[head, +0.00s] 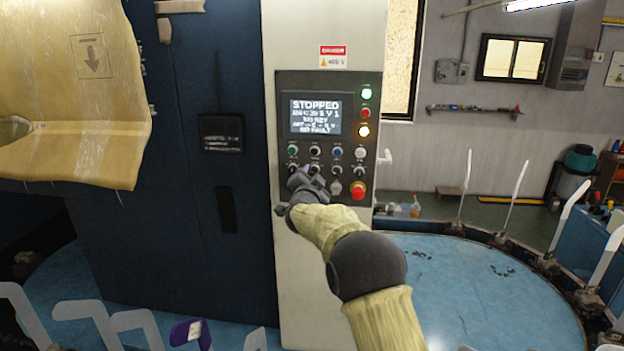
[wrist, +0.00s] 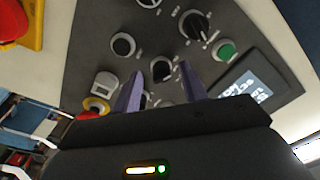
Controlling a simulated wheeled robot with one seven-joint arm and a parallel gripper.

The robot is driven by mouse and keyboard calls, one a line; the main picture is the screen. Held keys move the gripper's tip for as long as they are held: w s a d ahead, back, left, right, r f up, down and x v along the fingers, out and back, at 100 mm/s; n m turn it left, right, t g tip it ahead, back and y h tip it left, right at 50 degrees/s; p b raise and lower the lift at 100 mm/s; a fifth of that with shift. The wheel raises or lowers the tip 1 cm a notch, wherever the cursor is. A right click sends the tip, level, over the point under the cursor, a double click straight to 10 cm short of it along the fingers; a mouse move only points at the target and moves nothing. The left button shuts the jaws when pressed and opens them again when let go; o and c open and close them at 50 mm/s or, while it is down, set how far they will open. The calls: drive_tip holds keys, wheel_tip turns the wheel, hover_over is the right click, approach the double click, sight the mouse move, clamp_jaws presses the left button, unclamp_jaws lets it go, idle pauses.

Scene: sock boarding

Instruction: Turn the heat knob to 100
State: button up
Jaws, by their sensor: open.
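The control panel (head: 325,110) on the white cabinet has rows of small knobs and buttons below its screen. In the wrist view, a black knob (wrist: 162,68) shows between the fingertips of my gripper (wrist: 160,72), which is open. I cannot tell whether the fingers touch it. A larger black knob with a white pointer line (wrist: 195,25) lies above and to the right, and another black knob (wrist: 123,46) to the left. The labels are unreadable, so I cannot tell which is the heat knob. In the head view, my gripper (head: 304,182) covers part of the lower knob row.
The screen (head: 316,115) reads STOPPED; its smaller lines are unclear. A red emergency stop (head: 358,190) sits at the panel's lower right. A green button (wrist: 226,48) is near the knobs. Dark blue cabinet doors (head: 200,240) stand left; a blue round table (head: 470,290) lies right.

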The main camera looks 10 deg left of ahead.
drive_tip(key=s+b, duration=0.8)
drive_tip(key=s, duration=0.9)
drive_tip(key=shift+s+f, duration=0.2)
drive_tip(key=shift+f, duration=0.15)
drive_tip(key=shift+a, duration=0.1)
drive_tip(key=s+d+f+n+g+y, duration=0.1)
drive_tip(key=s+d+f+n+g, duration=0.25)
drive_tip(key=s+d+f, duration=0.35)
drive_tip(key=s+d+f+n+g+y, duration=0.1)
drive_tip(key=s+d+f+n+g, duration=0.2)
drive_tip(key=d+f, duration=0.45)
drive_tip(key=s+d+f+n+g, duration=0.1)
drive_tip(key=s+d+f+g, duration=0.3)
drive_tip(key=s, duration=0.6)
drive_tip(key=s+d+f+n+g+h, duration=0.1)
drive_tip(key=s+d+f+g, duration=0.4)
drive_tip(key=s+f, duration=0.4)
drive_tip(key=shift+s+d+f+h, duration=0.2)
drive_tip(key=shift+s+d+h, duration=0.1)
drive_tip(key=shift+s+d, duration=0.15)
drive_tip(key=shift+a+n, duration=0.1)
drive_tip(key=shift+n, duration=0.15)
drive_tip(key=shift+c, duration=0.7)
